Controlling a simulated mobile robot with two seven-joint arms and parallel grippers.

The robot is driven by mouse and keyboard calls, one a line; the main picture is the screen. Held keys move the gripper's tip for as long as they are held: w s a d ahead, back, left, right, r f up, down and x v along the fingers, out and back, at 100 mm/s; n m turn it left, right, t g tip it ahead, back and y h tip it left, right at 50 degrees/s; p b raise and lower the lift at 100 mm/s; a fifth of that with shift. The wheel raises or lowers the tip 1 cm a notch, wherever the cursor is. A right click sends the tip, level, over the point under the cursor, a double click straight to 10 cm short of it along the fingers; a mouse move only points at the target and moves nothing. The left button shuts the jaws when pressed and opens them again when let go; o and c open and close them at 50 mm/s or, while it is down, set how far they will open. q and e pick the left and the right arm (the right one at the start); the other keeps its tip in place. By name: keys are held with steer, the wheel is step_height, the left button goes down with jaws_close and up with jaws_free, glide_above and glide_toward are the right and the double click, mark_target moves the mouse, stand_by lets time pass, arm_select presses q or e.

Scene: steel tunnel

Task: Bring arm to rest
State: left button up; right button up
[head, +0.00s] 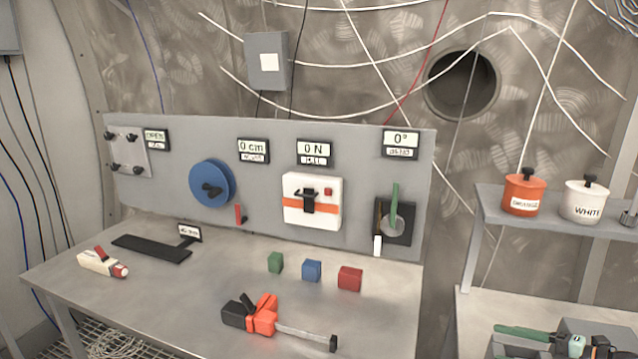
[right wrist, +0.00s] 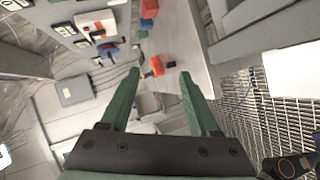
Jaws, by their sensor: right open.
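My right gripper (right wrist: 159,85) shows in the right wrist view with its two green fingers spread wide. It is open, and nothing is gripped between the fingers. Beyond the fingertips, the orange and black tool (right wrist: 156,66) lies on the steel table, clear of the fingers. The same tool (head: 262,315) lies near the table's front edge in the head view. I cannot make out either arm for certain in the head view. My left gripper is not in view.
The table (head: 205,290) carries green (head: 275,262), blue (head: 312,271) and red (head: 350,279) blocks and a red-white tool (head: 102,262). A grey control panel (head: 270,200) stands behind. A shelf (head: 500,205) at right holds an orange pot (head: 524,195) and a white pot (head: 583,203). Green and black items (head: 525,335) lie bottom right.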

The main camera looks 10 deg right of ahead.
steer(key=s+a+f+m+t+h, duration=0.1)
steer(key=s+a+f+m, duration=0.1)
steer(key=f+m, duration=0.3)
steer(key=s+a+f+m+t+h, duration=0.1)
steer(key=s+a+f+m+h, duration=0.15)
steer(key=f, duration=0.45)
steer(key=s+a+f+m+g, duration=0.1)
steer(key=s+a+f+m, duration=0.3)
steer(key=a, duration=0.3)
steer(key=s+a+f+m+g+h, duration=0.1)
steer(key=s+a+f+m, duration=0.3)
steer(key=a, duration=0.3)
steer(key=s+a+f+m+g, duration=0.2)
steer(key=s+a+f+m, duration=0.2)
steer(key=a, duration=0.3)
steer(key=shift+s+a+f+h, duration=0.2)
steer(key=shift+s+f+h, duration=0.2)
steer(key=shift+s, duration=0.4)
